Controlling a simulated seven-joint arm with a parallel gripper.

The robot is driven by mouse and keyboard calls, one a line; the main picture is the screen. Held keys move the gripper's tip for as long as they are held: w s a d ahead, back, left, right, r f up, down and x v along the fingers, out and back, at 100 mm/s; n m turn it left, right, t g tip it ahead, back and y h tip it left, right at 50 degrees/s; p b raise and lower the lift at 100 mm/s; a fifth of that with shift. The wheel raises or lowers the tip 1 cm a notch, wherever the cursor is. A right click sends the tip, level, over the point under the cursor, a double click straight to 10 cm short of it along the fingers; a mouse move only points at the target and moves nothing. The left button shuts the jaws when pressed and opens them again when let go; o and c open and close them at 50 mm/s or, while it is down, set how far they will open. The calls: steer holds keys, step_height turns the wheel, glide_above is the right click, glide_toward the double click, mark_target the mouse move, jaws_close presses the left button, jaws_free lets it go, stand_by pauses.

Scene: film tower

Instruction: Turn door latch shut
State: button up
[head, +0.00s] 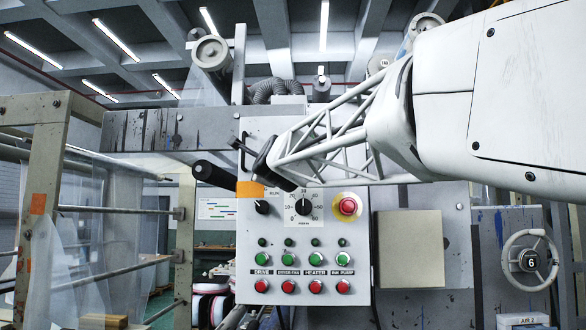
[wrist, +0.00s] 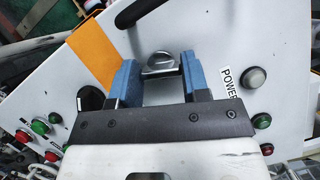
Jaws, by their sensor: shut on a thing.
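The door latch (wrist: 160,62) is a small grey metal turn-piece with a rounded top on the white panel, seen in the wrist view. My gripper (wrist: 158,72) has its two blue finger pads on either side of the latch and is shut on it. In the head view my gripper (head: 270,168) is at the upper part of the white control panel (head: 262,220), beside an orange patch (head: 251,189). It hides the latch there. How far the latch is turned is hard to tell.
Below are a dial (head: 303,207), a red stop button (head: 347,206) and rows of green and red buttons. A beige box (head: 410,248) and handwheel (head: 528,260) stand right.

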steer(key=shift+r+n+g, duration=0.25)
steer(key=shift+n+g, duration=0.05)
steer(key=shift+n, duration=0.6)
steer(key=shift+f+n+g, duration=0.1)
steer(key=shift+n+g, duration=0.4)
steer(key=shift+n, duration=0.5)
steer(key=o, duration=0.6)
steer(key=shift+o, duration=0.2)
steer(key=shift+s, duration=0.1)
steer(key=v, duration=0.7)
steer(key=shift+s, duration=0.3)
steer(key=shift+d+f, duration=0.1)
steer(key=shift+d, duration=0.05)
